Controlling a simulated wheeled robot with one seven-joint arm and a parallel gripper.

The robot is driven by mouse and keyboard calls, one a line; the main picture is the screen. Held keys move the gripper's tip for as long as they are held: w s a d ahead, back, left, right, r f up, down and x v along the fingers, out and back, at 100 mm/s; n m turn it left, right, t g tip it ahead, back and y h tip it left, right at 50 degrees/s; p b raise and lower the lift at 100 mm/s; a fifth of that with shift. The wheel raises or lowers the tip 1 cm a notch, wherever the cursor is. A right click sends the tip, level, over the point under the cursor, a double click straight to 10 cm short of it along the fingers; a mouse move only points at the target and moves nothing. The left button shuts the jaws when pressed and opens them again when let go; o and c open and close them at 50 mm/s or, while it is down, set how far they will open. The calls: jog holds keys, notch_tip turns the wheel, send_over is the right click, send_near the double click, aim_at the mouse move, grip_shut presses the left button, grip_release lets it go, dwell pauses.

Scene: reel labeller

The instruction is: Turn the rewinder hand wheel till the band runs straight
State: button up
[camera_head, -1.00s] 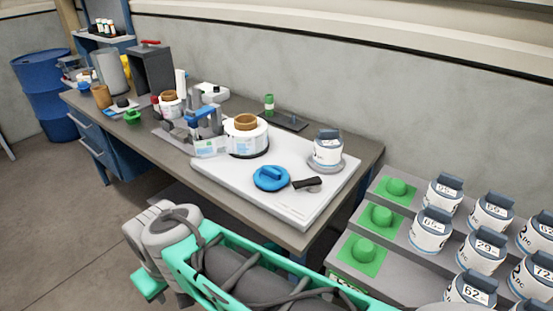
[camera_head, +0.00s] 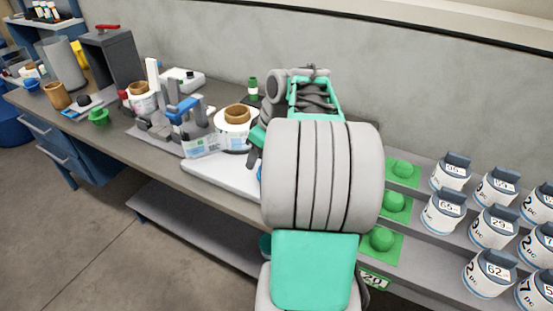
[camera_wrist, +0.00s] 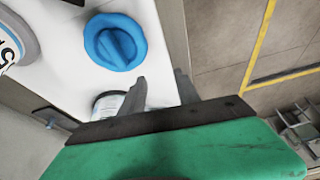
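The blue round piece with a raised bar grip (camera_wrist: 115,42), which looks like the hand wheel, sits on the white board (camera_wrist: 163,70) in the wrist view. In the head view my arm hides nearly all of it. The white roll with a brown core (camera_head: 237,114) stands on the board's far left part. A printed white band (camera_head: 201,146) shows beside the blue-topped labeller (camera_head: 186,108); whether it runs straight is too small to tell. My gripper (camera_wrist: 161,86) is open, its fingers apart with nothing seen between them, below the blue piece in the wrist picture.
A white labelled container (camera_wrist: 12,42) stands at the wrist view's left edge. Another labelled white thing (camera_wrist: 107,104) is partly behind a finger. Green pads (camera_head: 397,207) and several numbered containers (camera_head: 443,212) fill the stepped shelves at right. A grey cabinet (camera_head: 112,58) stands at the bench's far left.

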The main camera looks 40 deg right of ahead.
jog(key=shift+n, duration=0.4)
jog(key=s+d, duration=0.1)
jog(key=d, duration=0.4)
jog(key=s+d, duration=0.1)
jog(key=d, duration=0.2)
jog(key=shift+s+f, duration=0.1)
jog(key=shift+s, duration=0.2)
jog(key=shift+d+f+t, duration=0.25)
jog(key=shift+d+t, duration=0.05)
jog(key=x, duration=0.7)
jog(key=shift+a+f, duration=0.15)
jog(key=shift+c, duration=0.4)
grip_shut()
